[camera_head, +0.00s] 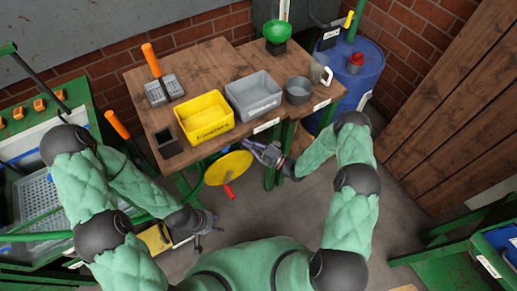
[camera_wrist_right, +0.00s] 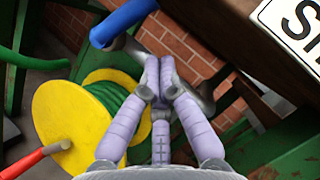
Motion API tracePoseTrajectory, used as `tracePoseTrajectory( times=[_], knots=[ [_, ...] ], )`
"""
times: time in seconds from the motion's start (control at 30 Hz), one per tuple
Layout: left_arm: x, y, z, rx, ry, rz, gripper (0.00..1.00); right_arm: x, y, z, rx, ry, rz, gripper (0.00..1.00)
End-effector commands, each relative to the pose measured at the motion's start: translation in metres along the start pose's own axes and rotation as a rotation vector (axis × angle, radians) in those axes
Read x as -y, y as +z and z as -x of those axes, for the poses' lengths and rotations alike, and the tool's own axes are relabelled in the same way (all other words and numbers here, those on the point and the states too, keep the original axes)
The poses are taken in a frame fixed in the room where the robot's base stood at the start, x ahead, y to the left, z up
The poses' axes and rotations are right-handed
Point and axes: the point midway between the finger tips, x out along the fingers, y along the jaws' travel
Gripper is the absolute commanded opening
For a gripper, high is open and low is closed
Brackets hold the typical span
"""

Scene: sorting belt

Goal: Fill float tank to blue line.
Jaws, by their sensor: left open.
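My right gripper (camera_head: 265,152) is under the front edge of the wooden table, right of a yellow reel (camera_head: 229,168). In the right wrist view its purple fingers (camera_wrist_right: 158,85) draw close together in front of a grey pipe (camera_wrist_right: 205,97) with a blue handle (camera_wrist_right: 122,21). I cannot tell whether they grip the pipe. My left gripper (camera_head: 205,222) is open and empty, low near the left arm. A basin (camera_head: 38,195) with a perforated tray stands at the left; I cannot tell if it is the float tank. No blue line or water level is discernible.
The wooden table (camera_head: 188,60) holds a yellow bin (camera_head: 204,117), a grey bin (camera_head: 254,95), a metal pot (camera_head: 298,90) and a green funnel-shaped item (camera_head: 277,32). A blue drum (camera_head: 352,75) stands behind right. Green benches flank me. Bare floor is at centre right.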

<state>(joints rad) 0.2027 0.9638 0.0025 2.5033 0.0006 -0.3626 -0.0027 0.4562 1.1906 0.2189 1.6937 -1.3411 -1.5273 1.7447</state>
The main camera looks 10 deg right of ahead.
Motion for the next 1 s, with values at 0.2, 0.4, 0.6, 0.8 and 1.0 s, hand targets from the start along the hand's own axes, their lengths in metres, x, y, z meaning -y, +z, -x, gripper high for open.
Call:
tracePoseTrajectory(
  times=[0.2, 0.4, 0.6, 0.8, 1.0],
  knots=[
    [0.001, 0.0, -0.004, 0.0, 0.0, 0.0, 0.43, -0.001, 0.019, -0.017, 0.001, 0.001, -0.003, 0.0],
    [0.002, 0.0, -0.005, 0.0, 0.0, 0.0, 0.43, 0.0, 0.024, -0.021, -0.001, 0.0, -0.002, 0.0],
    [0.002, 0.0, -0.004, 0.0, 0.0, 0.0, 0.43, 0.0, 0.024, -0.021, -0.001, 0.0, -0.002, 0.0],
    [0.0, 0.0, -0.001, 0.0, 0.0, 0.0, 0.43, 0.003, 0.026, -0.023, -0.001, 0.02, 0.028, 0.0],
    [-0.005, 0.001, 0.014, 0.0, 0.0, 0.0, 0.43, 0.013, 0.035, -0.03, 0.001, 0.118, 0.176, 0.0]
  ],
)
